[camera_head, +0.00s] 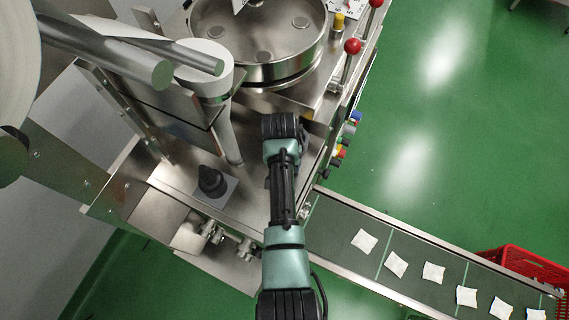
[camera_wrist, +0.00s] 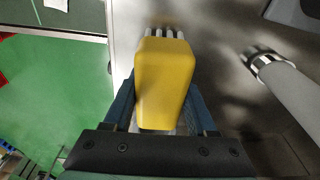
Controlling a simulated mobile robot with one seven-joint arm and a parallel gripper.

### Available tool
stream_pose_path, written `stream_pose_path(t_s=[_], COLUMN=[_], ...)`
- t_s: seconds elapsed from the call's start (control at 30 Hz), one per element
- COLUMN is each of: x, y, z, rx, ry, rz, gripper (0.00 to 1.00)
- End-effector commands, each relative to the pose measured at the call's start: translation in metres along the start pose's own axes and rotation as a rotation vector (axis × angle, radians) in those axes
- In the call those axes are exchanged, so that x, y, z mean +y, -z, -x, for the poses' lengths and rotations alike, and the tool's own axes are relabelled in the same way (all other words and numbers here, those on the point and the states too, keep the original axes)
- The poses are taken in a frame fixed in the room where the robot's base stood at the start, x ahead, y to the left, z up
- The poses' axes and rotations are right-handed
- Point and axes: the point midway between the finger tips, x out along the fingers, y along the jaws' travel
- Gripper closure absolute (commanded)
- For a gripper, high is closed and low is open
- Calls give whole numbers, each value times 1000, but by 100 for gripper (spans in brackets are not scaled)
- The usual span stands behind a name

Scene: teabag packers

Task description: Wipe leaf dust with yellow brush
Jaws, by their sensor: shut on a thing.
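The yellow brush (camera_wrist: 163,80) shows in the wrist view, held between the two fingers of my gripper (camera_wrist: 163,115). Pale bristle tufts show at its far end, over the grey steel surface (camera_wrist: 225,50) of the machine. I cannot tell whether the bristles touch the steel. No leaf dust can be made out; the steel shows only soft dark and light patches. In the head view my arm reaches over the steel machine top (camera_head: 240,195), and its wrist hides the gripper and the brush.
A round steel pan (camera_head: 265,50) stands at the back, with a red-knobbed lever (camera_head: 352,46) to its right. A white tube (camera_head: 228,135) slopes down left of my wrist. A black knob (camera_head: 212,182) stands at left. A conveyor (camera_head: 400,255) carries several teabags toward a red crate (camera_head: 515,262).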

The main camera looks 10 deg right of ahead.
Motion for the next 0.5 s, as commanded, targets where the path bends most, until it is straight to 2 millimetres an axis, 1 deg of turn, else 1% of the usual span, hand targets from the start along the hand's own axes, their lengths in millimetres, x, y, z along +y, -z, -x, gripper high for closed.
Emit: stream_pose_path(t_s=[0.07, 0.4, 0.5], x=[2, -1, -2], y=[-2, -31, -36], z=[2, 10, 10], rx=[1, 0, 1], ry=[-4, -3, -2], rz=[-4, -2, -2], gripper=[95, 95, 95])
